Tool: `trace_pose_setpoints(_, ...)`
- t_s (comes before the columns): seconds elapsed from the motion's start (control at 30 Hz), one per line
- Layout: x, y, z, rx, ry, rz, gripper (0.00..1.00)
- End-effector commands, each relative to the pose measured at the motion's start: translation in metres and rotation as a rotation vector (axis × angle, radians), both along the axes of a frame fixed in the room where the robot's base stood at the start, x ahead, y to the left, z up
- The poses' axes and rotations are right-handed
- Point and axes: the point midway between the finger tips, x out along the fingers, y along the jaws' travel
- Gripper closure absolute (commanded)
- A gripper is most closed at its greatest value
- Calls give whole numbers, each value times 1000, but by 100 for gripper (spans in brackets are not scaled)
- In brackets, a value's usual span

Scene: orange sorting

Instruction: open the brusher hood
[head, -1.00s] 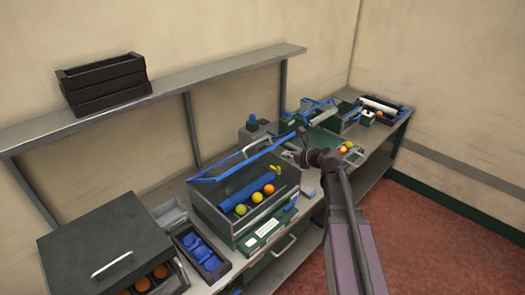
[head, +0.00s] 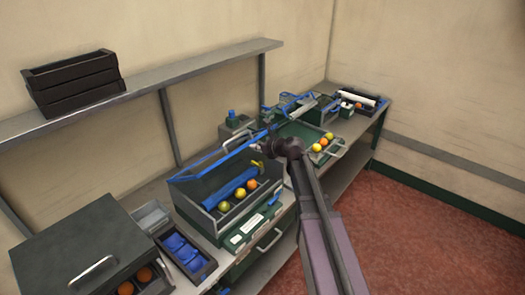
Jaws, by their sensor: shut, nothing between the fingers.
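The brusher is a dark box (head: 208,221) on the bench with a blue roller (head: 232,188) inside. Its blue-framed clear hood (head: 205,168) is tilted up above the box, so the front is open. Two yellow-green fruits (head: 224,207) and one orange (head: 251,184) lie in a row in front of the roller. My gripper (head: 258,148) is at the right end of the hood, close to its raised edge. It is shut and empty. It is small in this view, and I cannot tell whether it touches the hood frame.
A dark lidded box (head: 75,245) with oranges and a tray of blue cups (head: 185,252) stand to the left. A shelf (head: 150,90) with a dark crate (head: 72,82) runs along the wall above. A green tray with fruits (head: 300,130) lies beyond my arm. The floor at right is clear.

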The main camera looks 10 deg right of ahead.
Motion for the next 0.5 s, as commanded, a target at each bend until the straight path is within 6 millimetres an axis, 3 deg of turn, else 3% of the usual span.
trace_pose_setpoints(0.23,26,21,-17,2,0,0,100)
trace_pose_setpoints(0.5,45,38,-2,0,0,1,100)
